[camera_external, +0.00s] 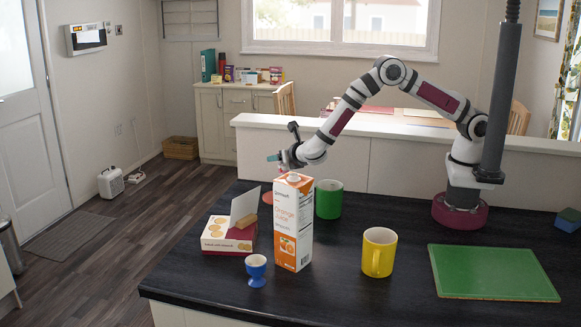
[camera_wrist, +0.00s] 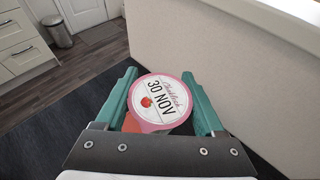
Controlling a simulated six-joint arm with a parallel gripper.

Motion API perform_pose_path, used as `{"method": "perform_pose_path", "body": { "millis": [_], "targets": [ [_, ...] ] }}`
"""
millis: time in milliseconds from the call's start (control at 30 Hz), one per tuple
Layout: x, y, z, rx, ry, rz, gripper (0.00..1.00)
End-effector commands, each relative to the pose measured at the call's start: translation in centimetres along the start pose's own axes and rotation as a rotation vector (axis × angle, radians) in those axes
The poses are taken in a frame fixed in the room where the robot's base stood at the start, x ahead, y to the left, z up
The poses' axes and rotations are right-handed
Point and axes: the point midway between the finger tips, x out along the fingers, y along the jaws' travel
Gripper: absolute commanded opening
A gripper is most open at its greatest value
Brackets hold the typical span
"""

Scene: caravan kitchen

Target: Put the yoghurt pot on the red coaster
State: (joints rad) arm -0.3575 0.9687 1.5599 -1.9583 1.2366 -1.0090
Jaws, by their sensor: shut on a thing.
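The yoghurt pot (camera_wrist: 161,101) has a white lid with a pink rim, marked "30 NOV". My gripper (camera_wrist: 164,100) is shut on it, with a teal finger on each side. In the external view my gripper (camera_external: 278,162) is above the counter, behind the orange juice carton. Only a small pink bit of the pot shows there. The red coaster (camera_external: 267,198) lies on the counter left of the carton, partly hidden by it. In the wrist view a bit of the coaster (camera_wrist: 131,123) shows below the pot. I cannot tell the gap between pot and coaster.
The tall orange juice carton (camera_external: 293,225) stands in front of my gripper. A green mug (camera_external: 328,200) is to its right. A blue egg cup (camera_external: 256,270), yellow mug (camera_external: 378,252) and green board (camera_external: 490,272) are nearer.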

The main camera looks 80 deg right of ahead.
Motion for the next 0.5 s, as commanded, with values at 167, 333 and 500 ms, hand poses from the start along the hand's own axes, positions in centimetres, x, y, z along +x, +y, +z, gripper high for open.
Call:
{"method": "perform_pose_path", "body": {
  "millis": [167,333,500],
  "targets": [
    [1.5,0.0,-3.6,-0.002,0.001,-0.001,0.09],
    [2.8,-0.1,-6.8,-0.002,0.001,0.0,0.09],
    [3.0,0.0,-7.4,0.002,0.0,0.001,0.09]
  ]
}}
